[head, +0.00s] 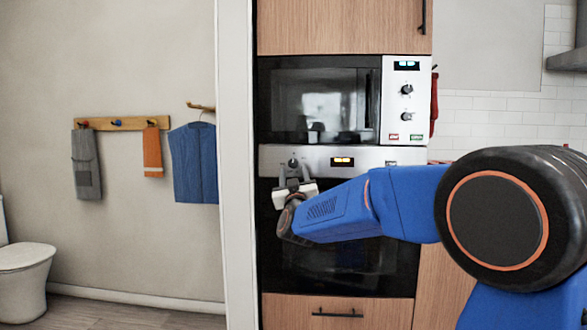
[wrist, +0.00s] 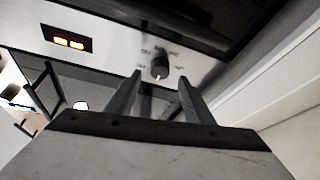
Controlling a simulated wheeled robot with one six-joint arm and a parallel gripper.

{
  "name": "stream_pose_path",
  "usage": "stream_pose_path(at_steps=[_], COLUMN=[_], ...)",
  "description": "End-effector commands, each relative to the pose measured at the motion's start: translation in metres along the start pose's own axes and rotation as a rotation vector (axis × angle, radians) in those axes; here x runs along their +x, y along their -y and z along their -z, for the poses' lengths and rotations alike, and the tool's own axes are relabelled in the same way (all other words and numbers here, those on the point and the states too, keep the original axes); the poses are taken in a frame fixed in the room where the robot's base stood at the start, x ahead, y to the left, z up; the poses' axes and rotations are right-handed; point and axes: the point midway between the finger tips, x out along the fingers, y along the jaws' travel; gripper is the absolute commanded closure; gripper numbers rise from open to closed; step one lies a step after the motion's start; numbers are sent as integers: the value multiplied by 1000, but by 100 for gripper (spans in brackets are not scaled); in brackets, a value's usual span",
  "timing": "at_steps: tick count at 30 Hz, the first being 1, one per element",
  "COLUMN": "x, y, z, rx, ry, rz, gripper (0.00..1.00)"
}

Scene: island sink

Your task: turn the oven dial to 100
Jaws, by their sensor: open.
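The oven dial (wrist: 159,68) is a dark round knob with a pale pointer mark on the oven's silver control panel (wrist: 105,55). In the wrist view the pointer faces down in the picture, and the printed numbers around the dial are too small to read surely. My gripper (wrist: 160,88) is open, with one finger on each side of the dial. I cannot tell whether the fingers touch it. In the head view my gripper (head: 293,168) is at the panel's left part, and the dial (head: 293,162) shows just above it.
The oven's lit display (head: 342,161) is right of the dial. A microwave (head: 325,100) with its own two knobs sits directly above. A wooden drawer (head: 335,312) is below the oven. A white wall edge (head: 235,200) stands close to the left.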

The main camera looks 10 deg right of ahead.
Motion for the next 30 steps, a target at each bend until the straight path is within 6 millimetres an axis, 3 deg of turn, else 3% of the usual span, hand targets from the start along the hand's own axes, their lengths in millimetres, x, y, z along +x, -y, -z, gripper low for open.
stream_pose_path(at_steps=[3, 9, 20, 21, 26, 30], x=[18, 37, 42, 42, 42, 42], y=[0, 0, 0, 0, 0, 0], z=[-1, 0, 0, 0, 0, 0], rx=[-1, 1, 1, 1, 1, 2], ry=[1, 1, 1, 1, 1, 1], rz=[-1, 0, 0, 0, 0, 0], gripper=[53, 53, 53, 55, 93, 94])
